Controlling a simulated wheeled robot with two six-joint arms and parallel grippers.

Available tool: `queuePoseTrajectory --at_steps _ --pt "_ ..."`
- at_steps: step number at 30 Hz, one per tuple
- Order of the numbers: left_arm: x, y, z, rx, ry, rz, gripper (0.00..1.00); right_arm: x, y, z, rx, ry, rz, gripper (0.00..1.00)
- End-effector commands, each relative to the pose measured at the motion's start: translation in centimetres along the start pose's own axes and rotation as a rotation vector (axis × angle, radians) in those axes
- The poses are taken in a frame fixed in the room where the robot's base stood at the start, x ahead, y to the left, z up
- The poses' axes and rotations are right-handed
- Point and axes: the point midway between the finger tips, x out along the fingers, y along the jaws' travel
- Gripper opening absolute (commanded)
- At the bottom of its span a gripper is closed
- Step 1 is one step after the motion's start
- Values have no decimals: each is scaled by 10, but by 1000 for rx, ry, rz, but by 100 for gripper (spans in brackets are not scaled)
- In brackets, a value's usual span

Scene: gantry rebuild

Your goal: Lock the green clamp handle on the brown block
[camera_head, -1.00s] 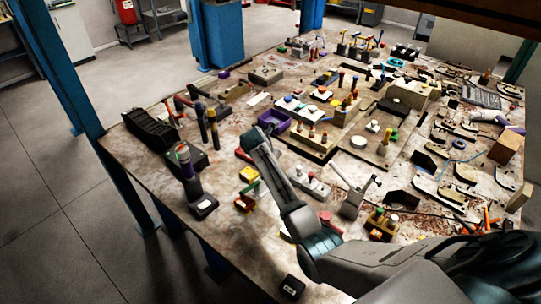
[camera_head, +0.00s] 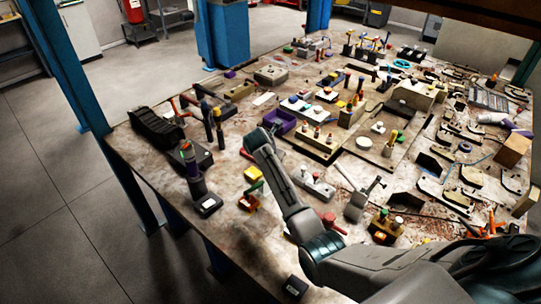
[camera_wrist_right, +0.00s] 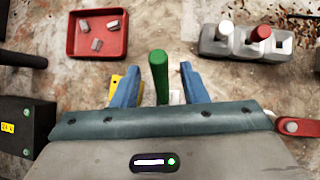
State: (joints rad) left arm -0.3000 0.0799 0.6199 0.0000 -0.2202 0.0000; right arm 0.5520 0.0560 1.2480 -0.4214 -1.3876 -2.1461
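The green clamp handle (camera_wrist_right: 159,76) stands up in the right wrist view, between the two blue fingers of my right gripper (camera_wrist_right: 160,82). The fingers are apart, with a gap on each side of the handle. The handle's lower end is hidden behind the gripper body. In the head view a green handle (camera_head: 255,187) sits over yellow and orange parts near the table's front left edge. My right arm passes just right of it there, and I cannot make out its fingers. I cannot pick out the brown block for certain. My left gripper is not in view.
In the right wrist view, a red tray (camera_wrist_right: 98,34) with grey pieces lies left, a grey block with knobs (camera_wrist_right: 246,42) right, a black box (camera_wrist_right: 25,125) lower left, and a red lever (camera_wrist_right: 300,127) lower right. The table (camera_head: 140,165) is crowded behind.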

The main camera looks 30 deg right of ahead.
Motion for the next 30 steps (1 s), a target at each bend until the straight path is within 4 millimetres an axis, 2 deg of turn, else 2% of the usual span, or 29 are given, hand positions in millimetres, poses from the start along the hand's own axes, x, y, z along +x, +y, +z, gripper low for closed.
queuePoseTrajectory --at_steps 5,12,18,23,30 --pt "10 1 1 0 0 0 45 -21 1 -2 2 -1 4 40" --pt "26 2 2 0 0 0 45 -69 1 -2 2 -2 5 40" --pt "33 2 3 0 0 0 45 -97 0 -2 1 -1 3 40" --pt "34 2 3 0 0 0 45 -105 0 -1 1 1 1 40" --pt "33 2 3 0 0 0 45 -105 0 -1 0 1 1 40"
